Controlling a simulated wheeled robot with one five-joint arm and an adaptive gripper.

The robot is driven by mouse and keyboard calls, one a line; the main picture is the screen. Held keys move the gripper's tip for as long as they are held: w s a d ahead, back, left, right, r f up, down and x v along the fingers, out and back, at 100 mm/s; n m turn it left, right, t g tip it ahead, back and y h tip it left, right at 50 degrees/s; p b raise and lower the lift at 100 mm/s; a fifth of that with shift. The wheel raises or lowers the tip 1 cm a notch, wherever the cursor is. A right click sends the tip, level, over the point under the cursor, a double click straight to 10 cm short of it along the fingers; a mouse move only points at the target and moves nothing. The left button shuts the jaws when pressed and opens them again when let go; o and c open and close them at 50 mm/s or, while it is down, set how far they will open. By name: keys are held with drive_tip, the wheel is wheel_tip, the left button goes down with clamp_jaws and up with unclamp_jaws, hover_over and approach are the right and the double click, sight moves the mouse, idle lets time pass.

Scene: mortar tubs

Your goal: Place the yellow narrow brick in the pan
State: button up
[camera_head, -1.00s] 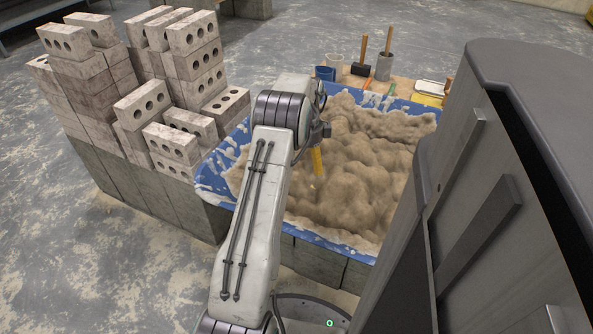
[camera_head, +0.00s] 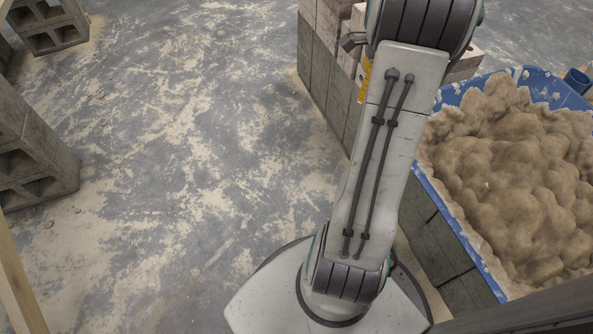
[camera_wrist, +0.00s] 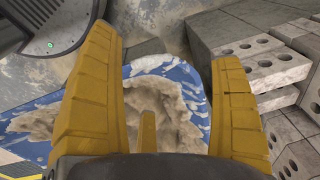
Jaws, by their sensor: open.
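My gripper (camera_wrist: 164,48) is open in the wrist view, with yellow fingers at left and right. A narrow yellow piece (camera_wrist: 147,130) stands between them; it looks like a third finger, but I cannot tell for sure. No brick is visibly held. In the head view, only a yellow bit of my gripper (camera_head: 364,80) shows beside my arm, near the brick stack. I cannot make out a yellow narrow brick or a pan in either current view.
A blue tub (camera_head: 427,186) of brown mortar stands on grey blocks at right; it also shows in the wrist view (camera_wrist: 185,75). Holed pale bricks (camera_wrist: 270,68) are stacked beside it. Grey hollow blocks (camera_head: 40,150) stand at far left. The floor between is clear.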

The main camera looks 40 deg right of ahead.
drive_tip(key=a+r+n, duration=0.3)
drive_tip(key=a+n, duration=0.7)
drive_tip(key=a, duration=0.9)
drive_tip(key=s+a+f+n+t+y, duration=0.1)
drive_tip(key=s+a+n, duration=0.7)
drive_tip(key=a+n, duration=0.3)
drive_tip(key=shift+s+a+f+t, duration=0.2)
drive_tip(key=shift+a+f+t, duration=0.15)
drive_tip(key=shift+a, duration=0.5)
